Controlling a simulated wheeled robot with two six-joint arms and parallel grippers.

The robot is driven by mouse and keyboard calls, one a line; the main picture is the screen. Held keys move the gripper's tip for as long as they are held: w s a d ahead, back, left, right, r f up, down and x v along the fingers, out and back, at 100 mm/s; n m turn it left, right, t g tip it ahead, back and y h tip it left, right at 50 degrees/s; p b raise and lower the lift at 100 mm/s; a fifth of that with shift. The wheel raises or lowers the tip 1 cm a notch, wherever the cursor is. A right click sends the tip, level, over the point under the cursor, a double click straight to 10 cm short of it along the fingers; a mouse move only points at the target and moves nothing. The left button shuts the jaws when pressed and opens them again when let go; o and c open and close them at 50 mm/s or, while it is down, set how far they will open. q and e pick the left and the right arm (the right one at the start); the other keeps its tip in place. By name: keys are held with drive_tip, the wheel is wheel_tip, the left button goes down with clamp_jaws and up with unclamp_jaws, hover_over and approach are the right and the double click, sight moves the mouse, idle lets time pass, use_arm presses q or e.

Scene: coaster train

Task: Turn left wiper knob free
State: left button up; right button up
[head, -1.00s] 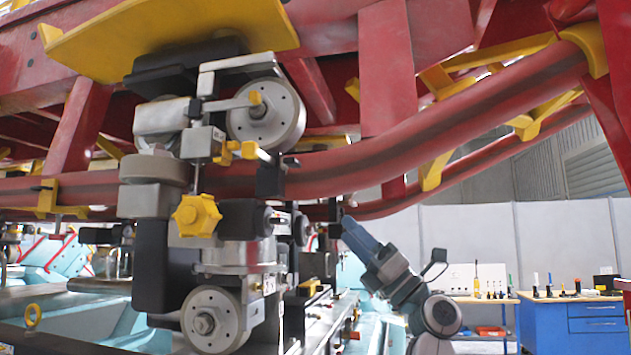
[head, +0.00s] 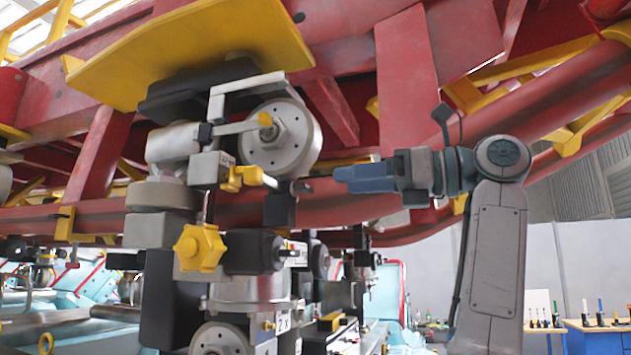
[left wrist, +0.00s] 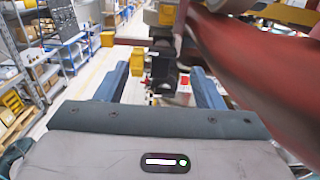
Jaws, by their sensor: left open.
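A yellow star-shaped knob (head: 200,247) sits on the wheel assembly left of centre in the head view; I take it for the wiper knob. Above it is a yellow lever-like handle (head: 243,178) beside the upper wheel. My left gripper (head: 338,177) points left in front of the red pipe, right of the handle and up and right of the star knob. It is open and holds nothing. In the left wrist view its two blue fingers (left wrist: 160,85) stand wide apart, with blurred dark and yellow parts between and beyond them. My right gripper is not in view.
The red pipe (head: 420,202) runs close behind my gripper and fills the right of the wrist view. A yellow plate (head: 195,50) overhangs the upper wheel (head: 290,135). A blue workbench (head: 598,338) with tools is at far right. Shelves (left wrist: 25,60) line the aisle.

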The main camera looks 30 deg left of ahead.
sight(310, 186)
use_arm(q)
drive_tip(key=x, duration=0.2)
drive_tip(key=p+x, duration=0.1)
drive_tip(key=x, duration=0.1)
drive_tip(key=p+x, duration=0.1)
drive_tip(key=x, duration=0.1)
drive_tip(key=shift+w+a, duration=0.2)
drive_tip(key=shift+w, duration=0.1)
drive_tip(key=shift+s+a, duration=0.1)
drive_tip(key=shift+a, duration=0.2)
drive_tip(key=shift+s+a, duration=0.2)
drive_tip(key=shift+a, duration=0.05)
drive_tip(key=c, duration=1)
drive_tip(key=shift+d, duration=0.1)
